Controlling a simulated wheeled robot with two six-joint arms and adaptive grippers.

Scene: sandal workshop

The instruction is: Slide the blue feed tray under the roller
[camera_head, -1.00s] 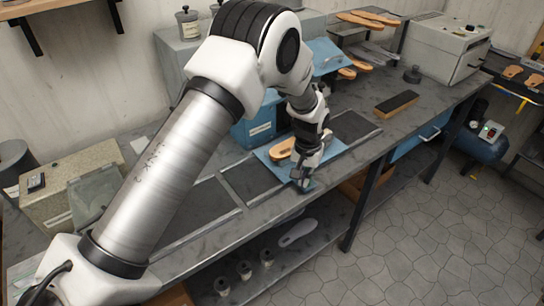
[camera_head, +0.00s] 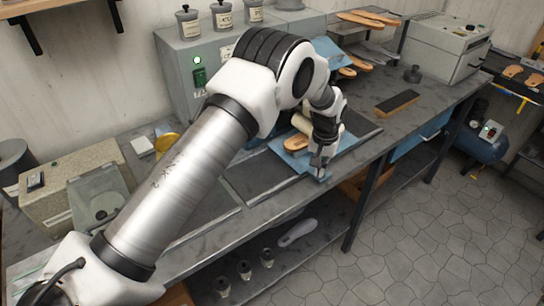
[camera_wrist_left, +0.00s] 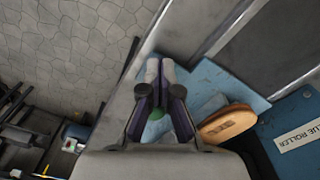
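The blue feed tray (camera_head: 347,141) lies flat on the bench with a tan sandal sole (camera_head: 296,142) on it. The tray also shows in the left wrist view (camera_wrist_left: 205,76), with the sole (camera_wrist_left: 228,124) beside my fingers. My left gripper (camera_head: 319,172) is low at the tray's near edge. In the wrist view its fingers (camera_wrist_left: 160,70) are close together at that edge and look shut on it. The blue roller machine (camera_wrist_left: 298,112), with a label reading "LUE ROLLER", is beside the tray. My arm hides most of it in the head view. My right gripper is out of view.
A dark block with a wooden base (camera_head: 396,103) and a grey machine (camera_head: 437,50) stand on the bench to the right. A green-lit control box (camera_head: 190,85) is behind my arm. Dark panels (camera_head: 255,175) lie left of the tray. The bench's front edge is close to my gripper.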

